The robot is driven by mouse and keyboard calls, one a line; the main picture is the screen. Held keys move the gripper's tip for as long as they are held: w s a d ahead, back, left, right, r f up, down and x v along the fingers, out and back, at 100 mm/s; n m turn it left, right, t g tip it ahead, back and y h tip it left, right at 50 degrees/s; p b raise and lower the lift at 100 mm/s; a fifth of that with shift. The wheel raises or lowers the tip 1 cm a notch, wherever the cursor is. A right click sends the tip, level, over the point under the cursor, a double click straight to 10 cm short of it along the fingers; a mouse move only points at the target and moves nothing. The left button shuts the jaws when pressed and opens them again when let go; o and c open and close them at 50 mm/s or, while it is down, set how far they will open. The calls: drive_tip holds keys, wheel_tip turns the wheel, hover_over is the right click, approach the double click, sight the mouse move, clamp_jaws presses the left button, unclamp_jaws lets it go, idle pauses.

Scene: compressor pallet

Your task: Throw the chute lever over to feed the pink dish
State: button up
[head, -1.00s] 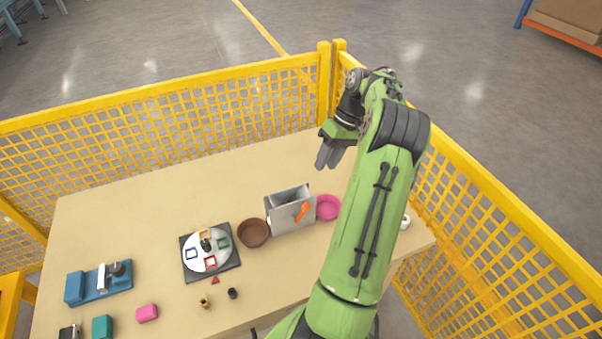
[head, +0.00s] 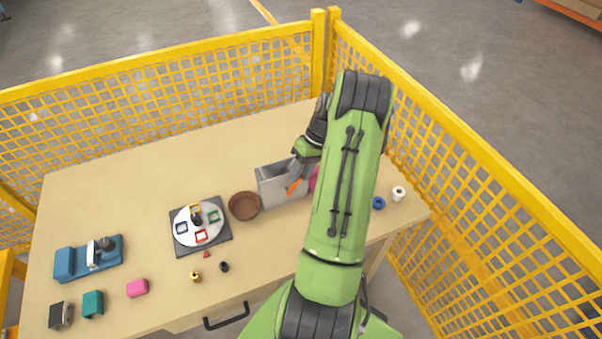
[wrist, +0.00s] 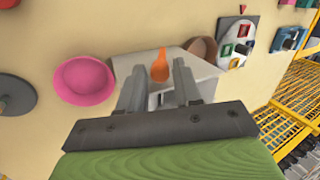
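The chute is a grey open-topped box (head: 272,188) with an orange lever (head: 294,187) on its front face. The lever slants toward the upper right in the head view. In the wrist view the lever (wrist: 160,66) shows between and beyond the fingertips. My gripper (wrist: 157,82) is open, its two fingers apart and nothing visibly held. In the head view it is low over the chute's right side; contact with the lever cannot be told. The pink dish (wrist: 85,80) stands right of the chute, mostly hidden by my arm in the head view (head: 313,180).
A brown bowl (head: 244,206) stands left of the chute. Beyond it are a turntable (head: 186,228), a blue fixture (head: 75,260) and small blocks. A blue ring (head: 378,203) and white roll (head: 398,193) lie right of my arm. Yellow mesh fencing (head: 450,140) borders the table.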

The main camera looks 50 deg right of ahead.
clamp_jaws()
drive_tip(key=shift+w+a, duration=0.1)
drive_tip(key=shift+a, duration=0.05)
idle(0.4)
drive_tip(key=a+h+b, duration=0.1)
drive_tip(key=w+a+g+h+b, duration=0.1)
drive_tip(key=b, duration=0.1)
drive_tip(key=shift+w+r+g+h, duration=0.2)
drive_tip(key=shift+r+g+h, duration=0.1)
drive_tip(key=shift+h, duration=0.1)
drive_tip(key=shift+w+a+f+g+h+b, duration=0.15)
drive_tip(key=shift+w+a+g+h, duration=0.3)
drive_tip(key=shift+a+g+h, duration=0.5)
drive_tip(key=shift+w+a+f+g+h+b, duration=0.15)
drive_tip(key=shift+w+a+g+h, duration=0.45)
drive_tip(key=shift+h, duration=0.7)
drive_tip(key=shift+w+a+f+g+h+b, duration=0.15)
drive_tip(key=shift+w+a+g+h, duration=0.3)
drive_tip(key=shift+a+h, duration=0.6)
drive_tip(key=shift+s+d, duration=0.1)
drive_tip(key=shift+s, duration=0.05)
